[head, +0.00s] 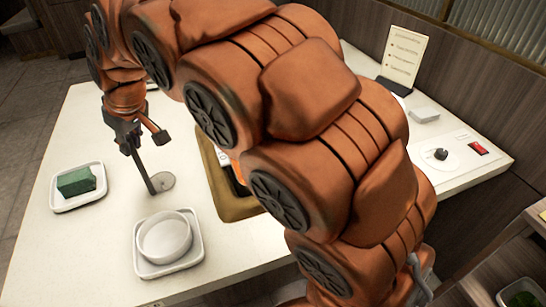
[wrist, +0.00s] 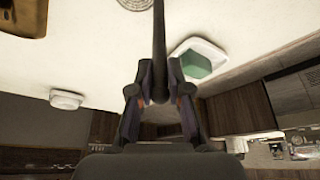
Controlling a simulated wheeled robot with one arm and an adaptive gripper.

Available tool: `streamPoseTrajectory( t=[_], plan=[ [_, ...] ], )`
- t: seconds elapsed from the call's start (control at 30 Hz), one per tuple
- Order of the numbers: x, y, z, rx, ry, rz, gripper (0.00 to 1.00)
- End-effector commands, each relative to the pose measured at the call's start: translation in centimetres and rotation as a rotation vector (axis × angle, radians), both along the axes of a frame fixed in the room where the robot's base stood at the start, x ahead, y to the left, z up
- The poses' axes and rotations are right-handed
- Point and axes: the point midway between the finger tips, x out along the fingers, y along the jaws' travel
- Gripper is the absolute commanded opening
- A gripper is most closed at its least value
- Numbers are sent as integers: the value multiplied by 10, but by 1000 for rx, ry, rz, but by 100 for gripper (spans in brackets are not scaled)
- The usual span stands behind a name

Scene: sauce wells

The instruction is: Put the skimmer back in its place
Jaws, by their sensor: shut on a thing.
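The skimmer (head: 143,167) has a thin dark handle and a round grey head at its lower end, low over the white table (head: 107,218). I cannot tell whether the head touches the table. My gripper (head: 128,143) is shut on the upper part of the handle, which slants down. In the wrist view my gripper (wrist: 160,97) has the handle (wrist: 159,30) between its fingers, and the handle runs out of the top edge. A patterned disc, likely the head, is cut off there. The skimmer's place cannot be made out.
A tray with a green block (head: 76,181) stands left of the skimmer. A white bowl (head: 165,237) sits on a tray in front. A brown-framed box (head: 238,207) at right is mostly hidden by my arm. A knob (head: 441,154) and card (head: 403,56) are far right.

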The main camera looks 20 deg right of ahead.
Motion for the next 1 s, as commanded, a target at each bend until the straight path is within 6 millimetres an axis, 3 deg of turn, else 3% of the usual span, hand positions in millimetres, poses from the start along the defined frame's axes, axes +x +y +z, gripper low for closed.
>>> streamPoseTrajectory(
  t=[0.47, 0.5, 0.7, 0.77, 0.97, 1.0],
  plan=[
    [0, 0, -4, 0, 0, 0, 0],
    [0, 0, -4, 0, 0, 0, 21],
    [0, 0, -4, 0, 0, 0, 42],
    [0, 0, -4, 0, 0, 0, 47],
    [0, 0, -4, 0, 0, 0, 48],
    [0, 0, -4, 0, 0, 0, 52]
  ],
)
